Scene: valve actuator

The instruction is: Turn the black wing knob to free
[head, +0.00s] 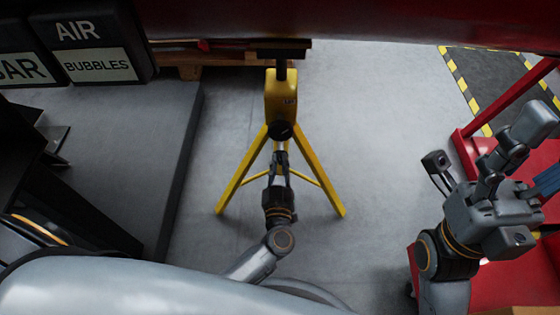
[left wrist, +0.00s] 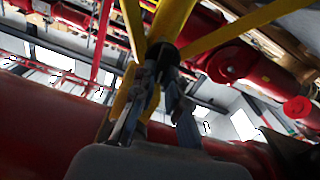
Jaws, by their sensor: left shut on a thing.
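The black wing knob (head: 280,130) sits low on the front of a yellow stand body (head: 281,95) with splayed yellow legs. My left gripper (head: 279,156) reaches up to it from below in the head view, its fingers shut on the knob. In the left wrist view the two fingers (left wrist: 160,88) stand on either side of the dark knob (left wrist: 162,58), beneath the yellow legs. The fingers and shadow partly hide the knob, so its turn angle cannot be told. My right gripper (head: 480,185) is off to the right, away from the stand; its finger opening is unclear.
A large red body (head: 350,22) crosses the top above the stand. A dark grey platform (head: 130,150) and black signs (head: 90,45) are at left. Red framework (head: 500,105) is near my right arm. Grey floor (head: 370,130) is clear right of the stand.

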